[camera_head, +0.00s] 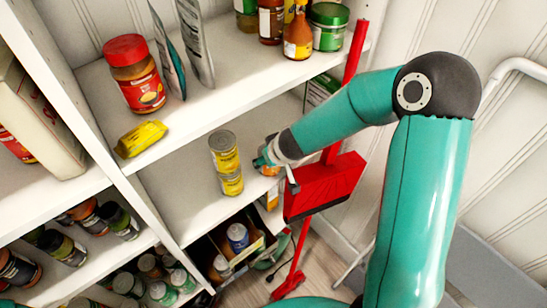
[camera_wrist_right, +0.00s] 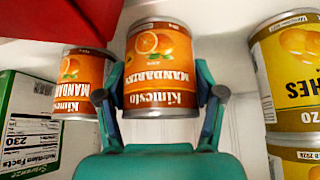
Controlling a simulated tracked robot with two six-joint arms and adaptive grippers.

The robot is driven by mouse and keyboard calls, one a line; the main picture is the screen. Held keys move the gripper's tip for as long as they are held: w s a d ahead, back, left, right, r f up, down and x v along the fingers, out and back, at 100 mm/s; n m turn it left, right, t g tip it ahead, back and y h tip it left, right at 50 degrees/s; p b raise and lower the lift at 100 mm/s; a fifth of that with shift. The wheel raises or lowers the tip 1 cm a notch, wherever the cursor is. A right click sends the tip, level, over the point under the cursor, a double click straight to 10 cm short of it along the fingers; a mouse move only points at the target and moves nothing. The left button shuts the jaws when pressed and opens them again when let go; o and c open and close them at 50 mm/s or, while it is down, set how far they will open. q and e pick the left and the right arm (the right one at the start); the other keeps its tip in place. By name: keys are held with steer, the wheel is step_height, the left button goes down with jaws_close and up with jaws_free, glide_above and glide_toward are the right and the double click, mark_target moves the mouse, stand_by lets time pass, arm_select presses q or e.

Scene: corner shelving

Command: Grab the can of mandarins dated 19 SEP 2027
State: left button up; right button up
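In the right wrist view, which shows labels upside down, an orange Kinesto mandarins can (camera_wrist_right: 160,65) stands between the fingers of my right gripper (camera_wrist_right: 160,95). The fingers flank its sides closely; whether they press on it I cannot tell. A second orange Kinesto mandarins can (camera_wrist_right: 82,82) stands to the left, outside the fingers. I can read no date on either can. In the head view my right gripper (camera_head: 268,162) is at the middle shelf's right end, largely covering an orange can (camera_head: 270,171). My left gripper is not in view.
Yellow stacked cans (camera_head: 226,160) stand just left of my right gripper; they also show in the wrist view (camera_wrist_right: 290,75). A green-white box (camera_wrist_right: 30,125) is beyond the second can. A red dustpan (camera_head: 322,187) hangs beside the shelf. A yellow packet (camera_head: 140,138) lies further left.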

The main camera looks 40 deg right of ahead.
steer(key=c, duration=0.6)
steer(key=shift+c, duration=0.2)
steer(key=shift+r, duration=0.2)
